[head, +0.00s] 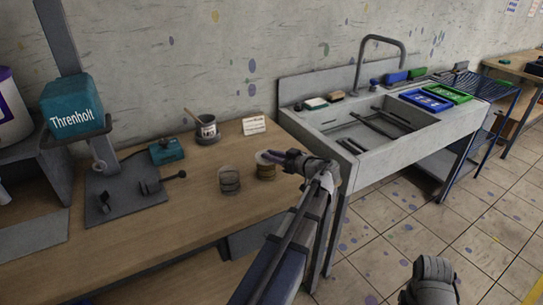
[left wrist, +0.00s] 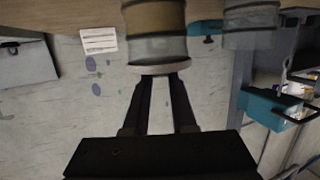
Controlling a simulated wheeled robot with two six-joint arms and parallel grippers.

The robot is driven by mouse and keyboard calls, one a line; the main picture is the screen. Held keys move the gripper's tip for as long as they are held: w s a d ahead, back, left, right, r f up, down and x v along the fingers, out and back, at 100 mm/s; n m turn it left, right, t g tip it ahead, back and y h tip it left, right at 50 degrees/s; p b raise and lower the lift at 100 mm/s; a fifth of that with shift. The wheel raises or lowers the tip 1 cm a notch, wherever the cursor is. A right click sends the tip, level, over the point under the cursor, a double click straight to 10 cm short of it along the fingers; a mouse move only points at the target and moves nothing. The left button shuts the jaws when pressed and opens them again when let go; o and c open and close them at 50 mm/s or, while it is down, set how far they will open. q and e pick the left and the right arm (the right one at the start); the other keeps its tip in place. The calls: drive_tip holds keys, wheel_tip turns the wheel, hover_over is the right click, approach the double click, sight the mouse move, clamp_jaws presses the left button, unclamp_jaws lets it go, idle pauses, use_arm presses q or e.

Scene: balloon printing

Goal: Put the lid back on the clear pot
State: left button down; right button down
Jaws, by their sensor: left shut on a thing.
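Two clear pots stand on the wooden bench. One pot (head: 229,181) looks grey and see-through; it also shows at the top right of the left wrist view (left wrist: 250,27). The other pot (head: 266,170) has an amber lower part and a clear upper part; the left wrist view (left wrist: 156,25) shows it upside down. My left gripper (head: 277,156) is at this pot's top. Its fingers are shut on a pale round lid (left wrist: 160,67) at the mouth. I cannot tell whether the lid is fully seated. My right gripper's fingers are not in view.
A cup with a tool in it (head: 207,128), a small white card (head: 254,125) and a teal box (head: 166,150) stand behind the pots. A grey stand (head: 112,202) is at the left. A sink (head: 350,125) adjoins the bench on the right. The front of the bench is clear.

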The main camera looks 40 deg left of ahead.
use_arm(q)
drive_tip(key=shift+c, duration=0.8)
unclamp_jaws()
drive_tip(key=shift+r+p, duration=3.55)
drive_tip(key=shift+p, duration=0.05)
drive_tip(key=shift+f, duration=0.1)
drive_tip(key=shift+c, duration=0.4)
clamp_jaws()
drive_tip(key=shift+f+b, duration=0.4)
drive_tip(key=shift+b, duration=0.1)
